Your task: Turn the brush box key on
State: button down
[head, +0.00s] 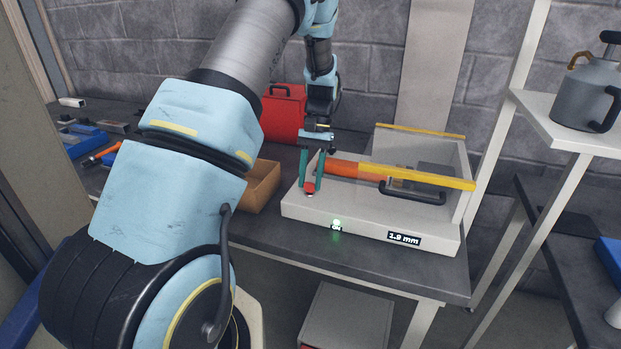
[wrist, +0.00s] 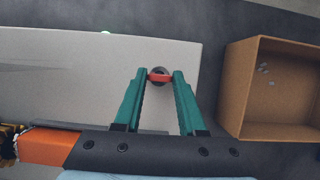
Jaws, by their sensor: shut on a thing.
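The brush box (head: 370,222) is a pale grey box on the dark bench. Its key (head: 309,187) is a small red bar on the box's top near the left end; in the wrist view the key (wrist: 160,78) lies crosswise over a dark round base. My gripper (head: 311,182) points down with its two green fingers on either side of the key. In the wrist view my gripper (wrist: 160,76) is shut on the key's two ends. A green lamp (head: 336,222) glows on the box's front, and a display (head: 404,239) there reads 1.9 mm.
An open cardboard box (wrist: 232,92) stands close beside the brush box. A red case (head: 284,116) is behind, and a white shelf post (head: 505,120) rises at the right.

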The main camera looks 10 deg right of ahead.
jog(key=shift+c, duration=2.4)
grip_release()
jog(key=b+v, duration=0.3)
jog(key=v, duration=0.7)
jog(key=shift+w+r, duration=0.15)
jog(key=shift+r, duration=0.25)
jog(key=s+a+f+n+t+h, duration=0.1)
jog(key=s+a+f+n+t, duration=0.1)
jog(key=s+a, duration=0.7)
jog(key=s+a+f+n+t+h, duration=0.1)
jog(key=s+a+f+n+t, duration=0.1)
jog(key=s+a, duration=0.7)
jog(key=shift+s+a+t, duration=0.3)
jog(key=shift+a+t, duration=0.1)
jog(key=shift+t, duration=0.4)
